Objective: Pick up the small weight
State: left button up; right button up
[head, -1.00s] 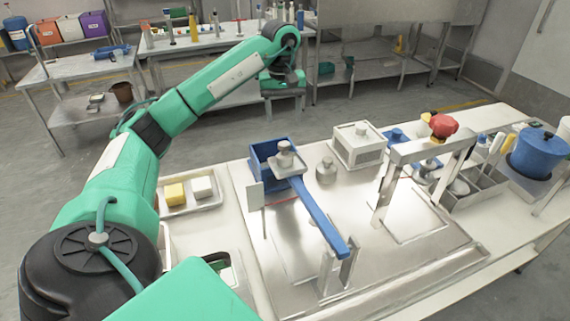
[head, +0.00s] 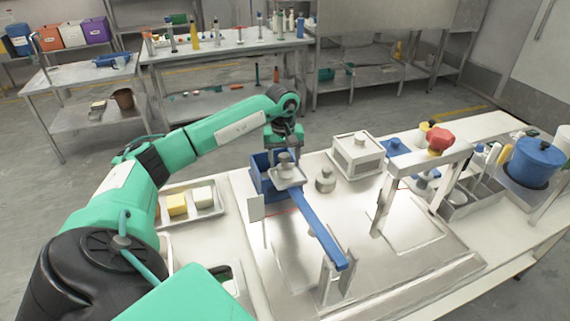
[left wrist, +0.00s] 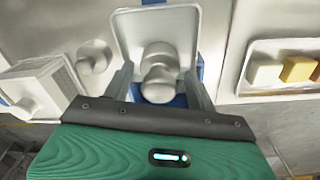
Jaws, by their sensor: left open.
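A grey knobbed weight (head: 285,166) sits on the square plate (head: 292,181) at the far end of the blue lever. A second grey knobbed weight (head: 325,180) stands on the bench to its right. I cannot tell surely which is smaller. My left gripper (head: 284,149) is just above the plate's weight, pointing down. In the left wrist view, its open fingers (left wrist: 158,69) stand either side of that weight (left wrist: 158,84), which is not gripped. The other weight (left wrist: 93,57) is outside the fingers, at the left. My right gripper is not in view.
The blue lever (head: 318,233) runs toward a metal stand at the front. A white lidded box (head: 358,156) is behind the second weight. A tray (head: 205,205) with yellow and white blocks lies left.

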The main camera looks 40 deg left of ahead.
pick_arm(q)
notch_tip(320, 180, down, 2)
jog(key=c, duration=1.1)
jog(key=shift+r, duration=0.1)
jog(key=shift+w+r, duration=0.1)
jog(key=shift+r, duration=0.05)
